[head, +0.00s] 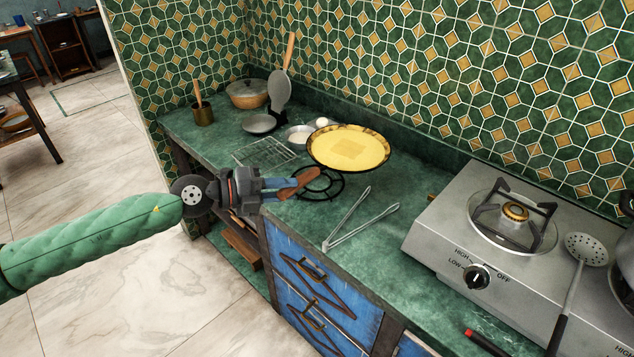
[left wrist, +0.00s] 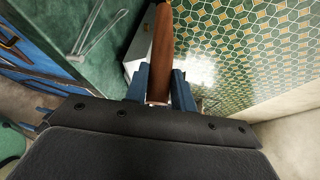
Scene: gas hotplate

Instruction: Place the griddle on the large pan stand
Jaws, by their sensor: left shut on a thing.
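The griddle (head: 348,148) is a round pan with a dark rim and a yellow surface, above the green counter in the head view. A brown wooden handle runs toward its near-left rim. My left gripper (head: 288,186) is shut on this handle, which also shows between the blue fingers in the left wrist view (left wrist: 162,50). The pan itself is out of that view. A black pan stand (head: 504,218) sits around a brass burner on the grey hotplate at the right. A round black ring stand (head: 335,194) lies on the counter, partly behind the handle. My right gripper is not in view.
Metal tongs (head: 362,222) lie open on the counter between griddle and hotplate. A skimmer (head: 585,250) lies across the hotplate's right part, beside a dark pot. A wire rack (head: 265,152), small bowls and a hinged iron (head: 280,90) stand behind left. The tiled wall bounds the back.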

